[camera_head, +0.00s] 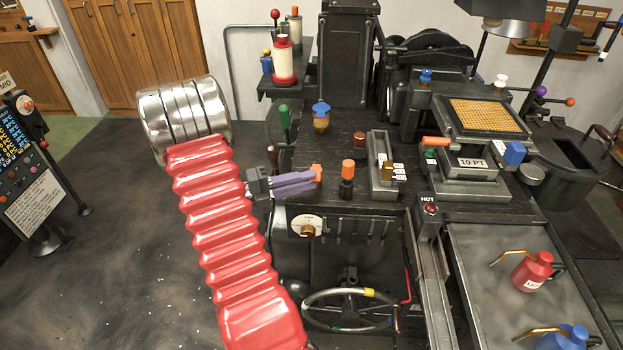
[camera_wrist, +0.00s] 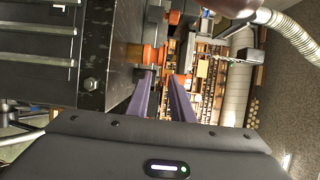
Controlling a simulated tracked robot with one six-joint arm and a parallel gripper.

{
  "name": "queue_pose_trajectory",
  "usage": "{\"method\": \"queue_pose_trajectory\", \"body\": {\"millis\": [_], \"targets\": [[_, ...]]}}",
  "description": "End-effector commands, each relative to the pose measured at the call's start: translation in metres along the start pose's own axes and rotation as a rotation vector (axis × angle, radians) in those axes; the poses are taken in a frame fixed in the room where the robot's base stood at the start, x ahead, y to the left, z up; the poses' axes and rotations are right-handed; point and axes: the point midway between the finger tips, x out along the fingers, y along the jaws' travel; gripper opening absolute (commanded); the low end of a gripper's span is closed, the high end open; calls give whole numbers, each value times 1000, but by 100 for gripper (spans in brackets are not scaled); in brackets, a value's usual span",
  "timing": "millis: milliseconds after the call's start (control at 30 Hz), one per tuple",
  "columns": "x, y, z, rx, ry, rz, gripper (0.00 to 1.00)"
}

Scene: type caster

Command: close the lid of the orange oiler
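My gripper (camera_head: 314,177) has two purple fingers and reaches right from the end of my arm, over the left edge of the black machine top. In the wrist view the fingers (camera_wrist: 163,78) stand apart with a narrow gap, and I see nothing held between them. An orange part (camera_head: 316,172), seemingly of the orange oiler, shows right at the fingertips. In the wrist view an orange cap-like piece (camera_wrist: 151,54) with brass beside it lies just beyond the fingers. A second orange piece (camera_wrist: 180,80) is at the right fingertip. I cannot tell whether they touch the fingers or how the lid is angled.
An orange-topped black knob (camera_head: 347,170) stands just right of the fingertips. A metal channel block (camera_head: 384,170) is farther right. A handwheel (camera_head: 350,310) is below.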

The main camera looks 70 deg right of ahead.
Motion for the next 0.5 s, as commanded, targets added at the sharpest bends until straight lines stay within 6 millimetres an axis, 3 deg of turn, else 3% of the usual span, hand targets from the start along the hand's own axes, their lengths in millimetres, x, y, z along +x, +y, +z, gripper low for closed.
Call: {"method": "queue_pose_trajectory", "body": {"millis": [500], "targets": [[-88, 1, 2, 1, -4, 1, 21]]}}
